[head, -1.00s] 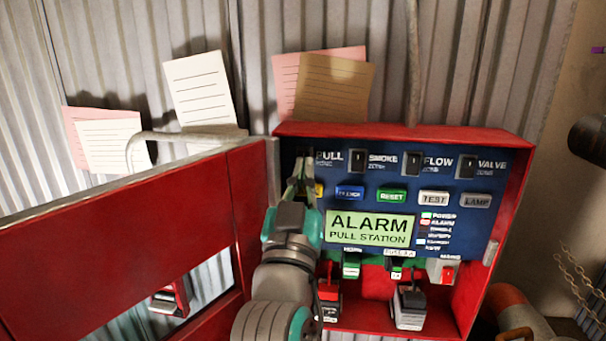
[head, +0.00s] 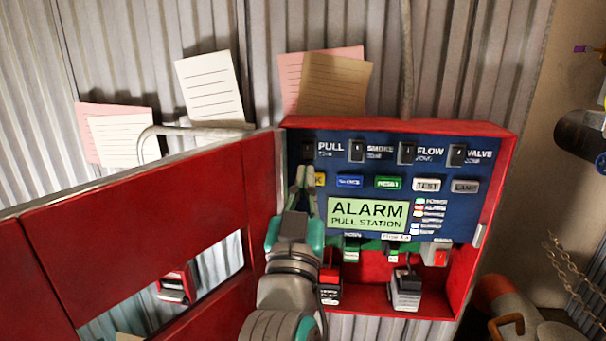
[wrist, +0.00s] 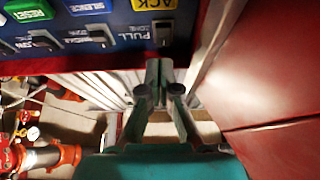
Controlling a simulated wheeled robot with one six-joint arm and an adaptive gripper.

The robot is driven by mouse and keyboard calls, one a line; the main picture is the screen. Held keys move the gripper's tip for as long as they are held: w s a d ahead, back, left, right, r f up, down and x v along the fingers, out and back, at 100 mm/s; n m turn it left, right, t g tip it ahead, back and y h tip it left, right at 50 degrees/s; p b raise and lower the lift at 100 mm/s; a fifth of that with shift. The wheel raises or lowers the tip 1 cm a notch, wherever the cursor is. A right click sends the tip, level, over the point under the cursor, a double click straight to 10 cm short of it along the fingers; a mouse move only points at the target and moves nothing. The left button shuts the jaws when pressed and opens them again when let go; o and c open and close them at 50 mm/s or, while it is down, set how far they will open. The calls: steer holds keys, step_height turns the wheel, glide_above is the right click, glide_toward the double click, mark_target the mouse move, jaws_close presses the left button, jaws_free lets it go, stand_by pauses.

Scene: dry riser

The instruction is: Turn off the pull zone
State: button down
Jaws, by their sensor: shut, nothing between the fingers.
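The pull zone switch (head: 308,149) is a small black rocker at the top left of the blue alarm panel (head: 465,216), beside the PULL label. It also shows in the wrist view (wrist: 163,33), where the panel appears upside down. My gripper (head: 303,172) is shut and empty, with its fingertips just below the switch in the head view. In the wrist view the closed fingertips (wrist: 159,64) point toward the switch, and a gap shows in the picture. I cannot tell whether the rocker is on or off. My gripper partly covers the yellow ACK button (head: 320,180).
The smoke (head: 357,152), flow (head: 407,153) and valve (head: 457,155) switches run to the right. Silence, reset, test and lamp buttons sit below. The open red door (head: 130,235) stands close on the left. The red box edge (head: 500,200) bounds the right.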

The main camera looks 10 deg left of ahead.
steer(key=s+f, duration=0.6)
steer(key=shift+s+a, duration=0.15)
steer(key=shift+a, duration=0.05)
steer(key=shift+f, duration=0.1)
steer(key=s+d+f+n+g+y, duration=0.15)
steer(key=s+d+f, duration=0.25)
steer(key=f, duration=0.6)
steer(key=s+d+f+n+g+y, duration=0.1)
steer(key=s+d+f+n+g, duration=0.3)
steer(key=f, duration=0.6)
steer(key=s+d+f+y, duration=0.25)
steer(key=d+f, duration=0.25)
steer(key=f, duration=0.5)
steer(key=s+d+f+m+g+h, duration=0.1)
steer(key=s+d+f, duration=0.1)
steer(key=s, duration=0.7)
steer(key=s+d+f+m+g+h, duration=0.1)
steer(key=s+d, duration=0.3)
steer(key=s, duration=0.5)
steer(key=s+d+f+m+g+h, duration=0.1)
steer(key=s+d+f+m+h, duration=0.1)
steer(key=s, duration=0.7)
steer(key=shift+d+f+m, duration=0.55)
steer(key=shift+d+f, duration=0.3)
steer(key=shift+d, duration=0.2)
